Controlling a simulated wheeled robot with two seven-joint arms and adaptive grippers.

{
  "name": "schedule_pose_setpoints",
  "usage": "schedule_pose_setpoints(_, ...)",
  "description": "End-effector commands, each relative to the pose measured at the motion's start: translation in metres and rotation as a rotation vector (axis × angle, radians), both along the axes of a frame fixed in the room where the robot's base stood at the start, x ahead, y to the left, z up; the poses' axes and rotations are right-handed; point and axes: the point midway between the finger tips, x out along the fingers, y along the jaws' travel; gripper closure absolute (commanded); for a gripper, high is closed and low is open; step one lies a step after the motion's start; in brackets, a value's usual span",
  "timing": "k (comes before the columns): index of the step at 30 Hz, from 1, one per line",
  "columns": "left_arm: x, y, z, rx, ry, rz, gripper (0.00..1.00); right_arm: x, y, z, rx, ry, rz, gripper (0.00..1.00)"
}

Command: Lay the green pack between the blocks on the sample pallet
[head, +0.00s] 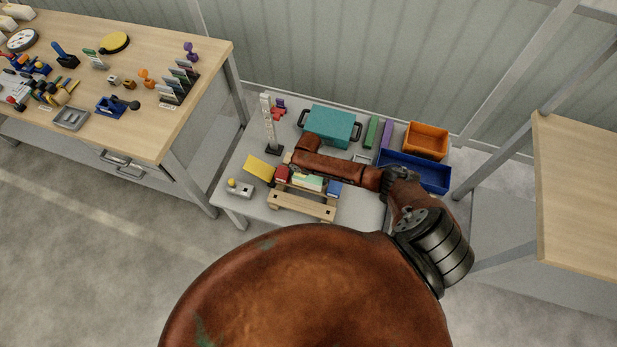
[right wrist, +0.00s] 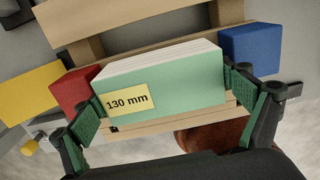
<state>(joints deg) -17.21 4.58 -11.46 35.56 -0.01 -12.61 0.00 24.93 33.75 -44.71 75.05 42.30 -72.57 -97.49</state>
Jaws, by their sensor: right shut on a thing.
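The green pack (right wrist: 160,85), with a pale layered top and a "130 mm" label, is between the fingers of my right gripper (right wrist: 163,104), which is shut on it. The pack also shows in the head view (head: 308,182), partly under my arm. It is above the wooden sample pallet (head: 300,205), between the red block (right wrist: 74,92) on the left and the blue block (right wrist: 252,48) on the right. The fingers sit at its two ends, beside the blocks. I cannot tell whether its underside touches the pallet. My left gripper is out of view.
A yellow block (head: 259,168) and a small grey device (head: 239,188) stand left of the pallet. A teal case (head: 330,122), a blue bin (head: 425,174) and an orange bin (head: 427,140) stand behind. A white upright post (head: 268,122) rises at the back left.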

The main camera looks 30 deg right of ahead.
Motion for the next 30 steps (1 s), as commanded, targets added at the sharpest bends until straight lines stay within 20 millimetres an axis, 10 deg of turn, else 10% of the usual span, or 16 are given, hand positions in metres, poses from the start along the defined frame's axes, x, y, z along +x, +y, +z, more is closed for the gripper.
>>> schedule_pose_setpoints(29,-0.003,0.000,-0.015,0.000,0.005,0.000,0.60,0.001,0.000,-0.021,0.000,-0.001,0.000,0.41)
schedule_pose_setpoints(30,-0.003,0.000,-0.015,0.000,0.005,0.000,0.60,0.001,0.000,-0.021,0.000,-0.001,0.000,0.04)
